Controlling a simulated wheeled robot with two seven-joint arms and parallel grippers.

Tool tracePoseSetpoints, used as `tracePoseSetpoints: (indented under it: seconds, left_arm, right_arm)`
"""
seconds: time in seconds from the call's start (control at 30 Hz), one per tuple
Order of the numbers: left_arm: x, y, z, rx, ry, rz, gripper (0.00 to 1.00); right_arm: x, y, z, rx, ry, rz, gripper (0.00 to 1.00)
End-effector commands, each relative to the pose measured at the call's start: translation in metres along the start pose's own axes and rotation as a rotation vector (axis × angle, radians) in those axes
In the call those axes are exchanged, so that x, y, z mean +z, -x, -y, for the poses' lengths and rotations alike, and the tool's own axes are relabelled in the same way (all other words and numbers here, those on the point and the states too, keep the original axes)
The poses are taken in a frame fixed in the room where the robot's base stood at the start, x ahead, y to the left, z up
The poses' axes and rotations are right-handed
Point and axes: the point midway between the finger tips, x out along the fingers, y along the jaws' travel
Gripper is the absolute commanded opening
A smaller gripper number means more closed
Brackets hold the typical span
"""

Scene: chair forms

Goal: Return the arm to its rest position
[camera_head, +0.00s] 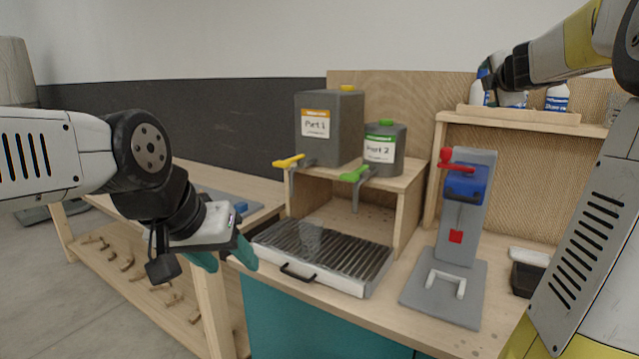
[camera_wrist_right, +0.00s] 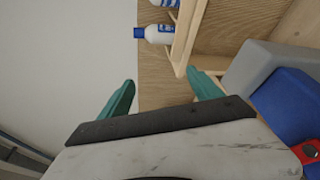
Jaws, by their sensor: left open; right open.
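My left gripper (camera_head: 225,256) is in front of the workbench, left of the grill tray. Its teal fingers point down and are apart, with nothing between them. My right arm comes in from the upper right, and its dark wrist is in front of the shelf with bottles, partly hiding them. In the right wrist view my right gripper (camera_wrist_right: 158,90) has its two teal fingers wide apart and empty. A white bottle with a blue cap (camera_wrist_right: 158,33) stands beyond the fingers, apart from them.
A grey Part 1 container (camera_head: 328,145) and a smaller Part 2 container (camera_head: 383,150) stand on a wooden stand. Below is the grill tray (camera_head: 330,255). A grey press with a blue head (camera_head: 465,182) stands to the right. The wooden shelf (camera_head: 515,116) is behind it.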

Motion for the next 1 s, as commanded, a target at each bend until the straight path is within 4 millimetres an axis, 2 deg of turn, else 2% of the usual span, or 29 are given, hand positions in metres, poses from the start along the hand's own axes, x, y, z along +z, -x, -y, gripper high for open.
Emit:
tracePoseSetpoints:
  seconds: [0.03, 0.13, 0.27, 0.37, 0.5, 0.7, 0.8, 0.9, 1.0]
  left_arm:
    - [0.000, 0.000, 0.000, 0.000, 0.000, 0.000, 0.54]
    - [0.000, 0.000, 0.000, 0.000, 0.000, 0.000, 0.54]
    - [0.000, 0.000, 0.000, 0.000, 0.000, 0.000, 0.54]
    - [0.000, 0.000, 0.000, 0.000, 0.000, 0.000, 0.54]
    - [0.000, 0.000, 0.000, 0.000, 0.000, 0.000, 0.54]
    - [0.000, 0.000, 0.000, 0.000, 0.000, 0.000, 0.54]
    - [0.000, 0.000, 0.000, 0.000, 0.000, 0.000, 0.54]
    - [0.000, 0.000, 0.000, 0.000, 0.000, 0.000, 0.54]
    - [0.000, 0.000, 0.000, 0.000, 0.000, 0.000, 0.54]
  right_arm:
    - [0.001, 0.014, 0.010, -0.005, -0.161, 0.016, 0.74]
    - [-0.006, 0.040, 0.034, -0.051, -0.463, 0.050, 0.74]
    - [-0.032, 0.082, 0.075, -0.167, -0.819, 0.086, 0.74]
    - [-0.066, 0.122, 0.110, -0.297, -1.056, 0.108, 0.74]
    - [-0.130, 0.189, 0.160, -0.529, -1.326, 0.140, 0.74]
    - [-0.214, 0.282, 0.214, -0.847, -1.553, 0.191, 0.74]
    - [-0.242, 0.315, 0.231, -0.960, -1.609, 0.212, 0.74]
    - [-0.257, 0.332, 0.239, -1.019, -1.636, 0.223, 0.74]
    - [-0.257, 0.332, 0.239, -1.019, -1.636, 0.223, 0.74]
